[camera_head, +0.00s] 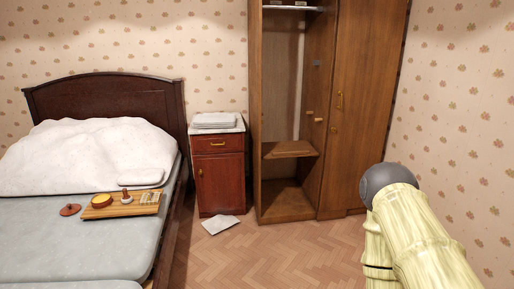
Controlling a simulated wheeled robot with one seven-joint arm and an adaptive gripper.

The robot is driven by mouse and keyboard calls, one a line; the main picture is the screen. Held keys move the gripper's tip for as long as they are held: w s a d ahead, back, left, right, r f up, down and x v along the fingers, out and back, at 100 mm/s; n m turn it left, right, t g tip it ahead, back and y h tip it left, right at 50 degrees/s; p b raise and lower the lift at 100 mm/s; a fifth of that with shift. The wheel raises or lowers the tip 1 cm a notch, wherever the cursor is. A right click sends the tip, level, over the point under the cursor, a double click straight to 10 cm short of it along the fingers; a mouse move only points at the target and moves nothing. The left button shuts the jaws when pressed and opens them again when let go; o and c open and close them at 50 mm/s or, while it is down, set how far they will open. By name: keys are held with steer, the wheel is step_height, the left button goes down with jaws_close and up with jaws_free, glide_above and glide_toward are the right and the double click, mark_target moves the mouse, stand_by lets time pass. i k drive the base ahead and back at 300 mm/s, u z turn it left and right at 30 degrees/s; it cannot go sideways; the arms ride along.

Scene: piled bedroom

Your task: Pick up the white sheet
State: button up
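A flat, thin white sheet (220,224) lies on the floor in front of the nightstand. It is tilted askew to the nightstand's front. Other white things that look like cloth are a folded white stack (215,120) on the nightstand and the rumpled white bedding (80,155) on the bed. My arm rises at the lower right, well apart from the sheet. My gripper is not in view.
The bed (75,240) fills the left, with a wooden tray (125,212) of small items and a round reddish object (70,210) on it. The nightstand (219,180) is closed. An open wardrobe (285,205) stands to its right. The herringbone floor (290,255) in front is clear.

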mark_target(216, 120)
steer(key=u, duration=0.05)
steer(key=i, duration=1.6)
steer(key=u, duration=0.3)
steer(key=i, duration=1.6)
steer(key=u, duration=0.45)
steer(key=i, duration=1.25)
steer(key=u, duration=0.1)
